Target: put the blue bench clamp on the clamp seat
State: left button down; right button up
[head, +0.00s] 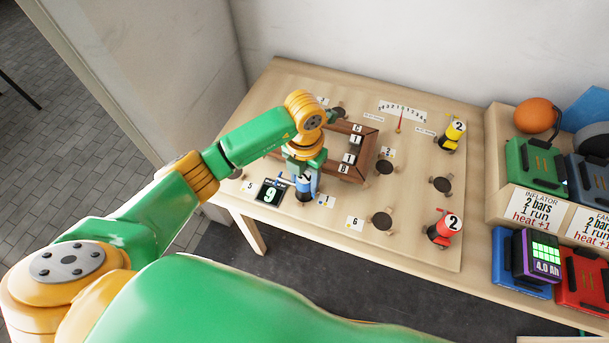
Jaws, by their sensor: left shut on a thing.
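The blue bench clamp (304,187) is upright near the front left of the wooden board, partly hidden by my left gripper (305,180). My left gripper points down and is shut on it. Its foot is at board level, beside a small 9 display (271,193); I cannot tell whether it rests on a seat there. Several dark round seats are bare: one at the front middle (381,220), one at the right (441,185), one right of the wooden frame (384,167) and one at the back (338,113). My right gripper is out of view.
A brown wooden frame (371,146) lies behind the blue clamp. A yellow clamp (453,133) and a red clamp (443,229) stand along the right side. Shelves with tool packs (532,160) and an orange ball (534,114) are farther right.

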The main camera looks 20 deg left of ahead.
aim_at(305, 176)
pick_arm(q)
jog(key=shift+f, duration=0.15)
jog(key=c, duration=0.6)
grip_release()
jog(key=o, duration=0.3)
jog(key=shift+r, duration=0.4)
notch_tip(305, 176, up, 3)
jog(key=shift+r+b, duration=0.1)
jog(key=shift+b, duration=0.4)
notch_tip(305, 176, up, 8)
jog(key=shift+r+p, duration=0.25)
jog(key=shift+p, duration=0.05)
